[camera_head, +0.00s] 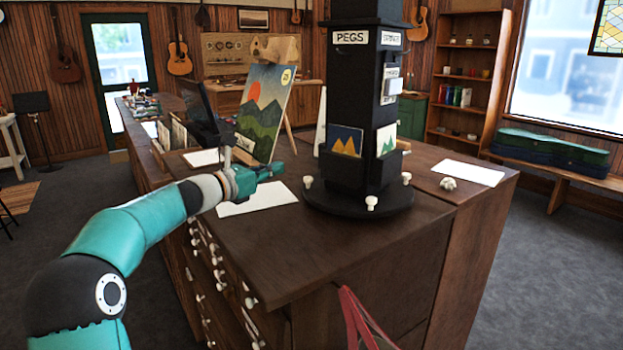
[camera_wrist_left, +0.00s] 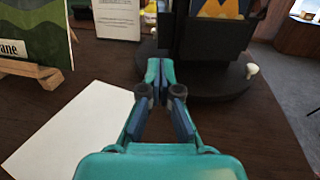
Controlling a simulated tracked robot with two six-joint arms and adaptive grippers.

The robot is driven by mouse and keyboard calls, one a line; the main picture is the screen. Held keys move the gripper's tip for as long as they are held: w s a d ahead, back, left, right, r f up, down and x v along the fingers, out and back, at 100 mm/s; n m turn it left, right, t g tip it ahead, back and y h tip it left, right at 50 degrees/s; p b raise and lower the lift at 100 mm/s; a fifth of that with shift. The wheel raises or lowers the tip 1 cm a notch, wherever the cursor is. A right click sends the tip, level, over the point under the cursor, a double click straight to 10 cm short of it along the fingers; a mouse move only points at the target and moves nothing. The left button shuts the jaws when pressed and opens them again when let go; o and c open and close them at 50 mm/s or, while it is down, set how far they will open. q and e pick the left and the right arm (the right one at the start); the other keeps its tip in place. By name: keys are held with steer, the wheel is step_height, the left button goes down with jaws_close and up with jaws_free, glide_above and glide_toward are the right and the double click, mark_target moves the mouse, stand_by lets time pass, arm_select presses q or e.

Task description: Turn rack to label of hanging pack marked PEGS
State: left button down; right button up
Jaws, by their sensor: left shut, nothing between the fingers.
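The black rack (camera_head: 352,110) stands on the dark wooden counter on a round base (camera_head: 340,203) with several white knobs. Its PEGS label (camera_head: 350,37) is at the top of the face turned toward me. Another white label (camera_head: 391,38) is on the face to the right. No hanging pack marked PEGS can be made out. My left gripper (camera_head: 277,166) is shut and empty, left of the rack and above the counter. In the left wrist view its fingers (camera_wrist_left: 155,70) meet just short of the rack base (camera_wrist_left: 205,85), apart from it as far as I can tell. My right gripper is out of view.
A landscape painting (camera_head: 264,110) on an easel stands left of the rack, close behind my left gripper. White sheets (camera_head: 258,197) lie on the counter (camera_head: 340,245). A small white object (camera_head: 448,183) lies right of the base.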

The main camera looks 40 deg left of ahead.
arm_select(q)
steer(key=s+y, duration=0.1)
steer(key=p, duration=0.5)
glide_toward(319, 150)
steer(key=shift+n, duration=0.3)
steer(key=w, duration=0.6)
steer(key=shift+f, duration=0.15)
steer(key=shift+w+f, duration=0.15)
steer(key=shift+w, duration=0.5)
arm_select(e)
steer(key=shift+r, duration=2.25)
